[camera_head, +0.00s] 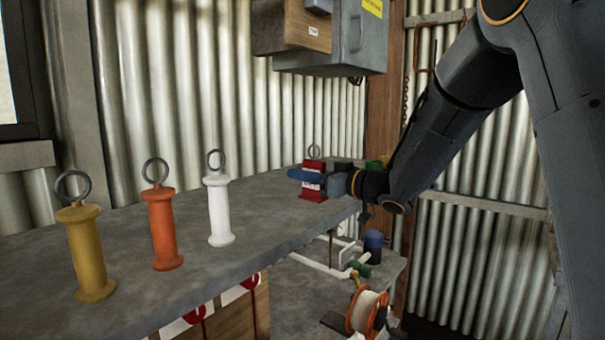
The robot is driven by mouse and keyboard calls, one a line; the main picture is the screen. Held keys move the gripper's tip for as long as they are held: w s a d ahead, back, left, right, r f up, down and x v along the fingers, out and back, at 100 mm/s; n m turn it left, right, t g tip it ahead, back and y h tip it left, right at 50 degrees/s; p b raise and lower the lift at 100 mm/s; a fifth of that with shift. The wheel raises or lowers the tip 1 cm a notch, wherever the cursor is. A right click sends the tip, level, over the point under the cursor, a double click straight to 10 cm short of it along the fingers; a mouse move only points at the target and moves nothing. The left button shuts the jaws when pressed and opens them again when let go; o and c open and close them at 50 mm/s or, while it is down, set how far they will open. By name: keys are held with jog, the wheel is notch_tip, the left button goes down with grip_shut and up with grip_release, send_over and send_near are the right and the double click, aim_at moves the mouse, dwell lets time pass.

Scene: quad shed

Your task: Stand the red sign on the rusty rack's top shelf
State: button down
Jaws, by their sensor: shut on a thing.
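A red sign (313,195) with a pale marking on its front stands upright at the far end of a grey top surface (275,215). I cannot tell whether its base touches the surface. My gripper (308,175) reaches in from the right and is shut on the sign, with a blue finger across its front that hides its middle. A metal ring (314,151) shows just above the sign; I cannot tell if it belongs to it. I cannot tell from this view whether the grey surface is part of the rusty rack.
A yellow (90,255), an orange (164,230) and a white (219,210) ringed spool stand in a row nearer me. A cord reel (368,312) and white pipes (325,265) are lower right. The surface between the white spool and sign is clear.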

jog(key=c, duration=2.1)
grip_release()
jog(key=shift+f, duration=0.2)
jog(key=o, duration=0.5)
jog(key=shift+c, duration=0.2)
jog(key=shift+r, duration=0.1)
jog(key=shift+d+r, duration=0.15)
jog(key=b+v, duration=0.2)
jog(key=v, duration=0.9)
jog(key=shift+s+d+b, duration=0.25)
jog(key=shift+s+b, duration=0.1)
jog(key=shift+b, duration=0.05)
